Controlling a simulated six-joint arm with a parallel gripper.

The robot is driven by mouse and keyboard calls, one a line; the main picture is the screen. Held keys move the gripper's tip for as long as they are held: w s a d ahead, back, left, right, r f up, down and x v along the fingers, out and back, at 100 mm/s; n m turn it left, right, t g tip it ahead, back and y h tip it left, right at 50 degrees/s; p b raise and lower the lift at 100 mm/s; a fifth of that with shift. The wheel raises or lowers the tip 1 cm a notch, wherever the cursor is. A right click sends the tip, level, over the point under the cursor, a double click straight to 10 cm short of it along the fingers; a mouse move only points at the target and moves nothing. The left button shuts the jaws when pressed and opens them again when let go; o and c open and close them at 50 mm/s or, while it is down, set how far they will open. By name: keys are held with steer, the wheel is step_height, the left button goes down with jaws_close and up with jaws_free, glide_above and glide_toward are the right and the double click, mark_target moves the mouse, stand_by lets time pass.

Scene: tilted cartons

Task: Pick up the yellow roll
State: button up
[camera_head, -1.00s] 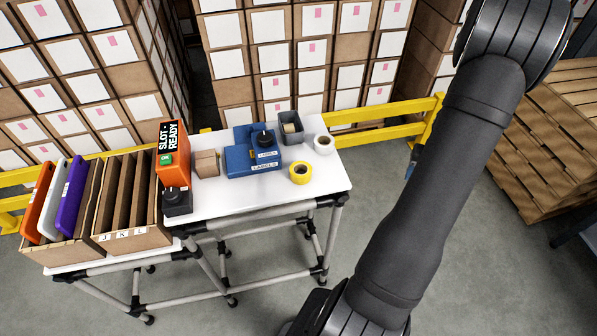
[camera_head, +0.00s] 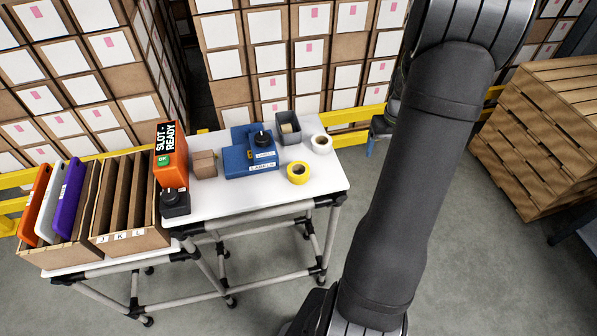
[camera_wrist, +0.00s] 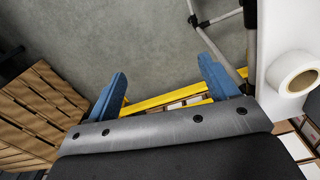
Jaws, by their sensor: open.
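The yellow roll (camera_head: 298,173) lies flat on the white table (camera_head: 225,204), near its front right part, in the head view. It does not show in the wrist view. My gripper (camera_wrist: 163,88) is open and empty in the wrist view, its two blue fingers apart over the floor and yellow rail. In the head view a blue finger (camera_head: 378,130) shows right of the table, partly hidden by my arm. The gripper is apart from the yellow roll, to its right. A white roll (camera_head: 321,143) stands behind the yellow one and shows in the wrist view (camera_wrist: 295,73).
On the table are a blue label dispenser (camera_head: 248,157), a grey bin (camera_head: 288,127), a small carton (camera_head: 205,164) and an orange device (camera_head: 171,148). Slotted cartons (camera_head: 130,205) stand left. A yellow rail (camera_head: 352,114) runs behind. Wooden pallets (camera_head: 540,130) are at right.

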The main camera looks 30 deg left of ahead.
steer(key=s+a+r+n, duration=1.1)
steer(key=s+a+r, duration=0.5)
steer(key=s+a, duration=0.15)
glide_above(298, 168)
steer(key=s+d, duration=0.1)
steer(key=s, duration=0.1)
steer(key=f, duration=1.2)
steer(key=shift+w+d, duration=0.1)
steer(key=shift+d, duration=0.1)
steer(key=shift+w+a+f, duration=0.1)
steer(key=shift+a+f, duration=0.05)
steer(key=shift+f, duration=2.45)
steer(key=c, duration=1)
steer(key=shift+r, duration=0.1)
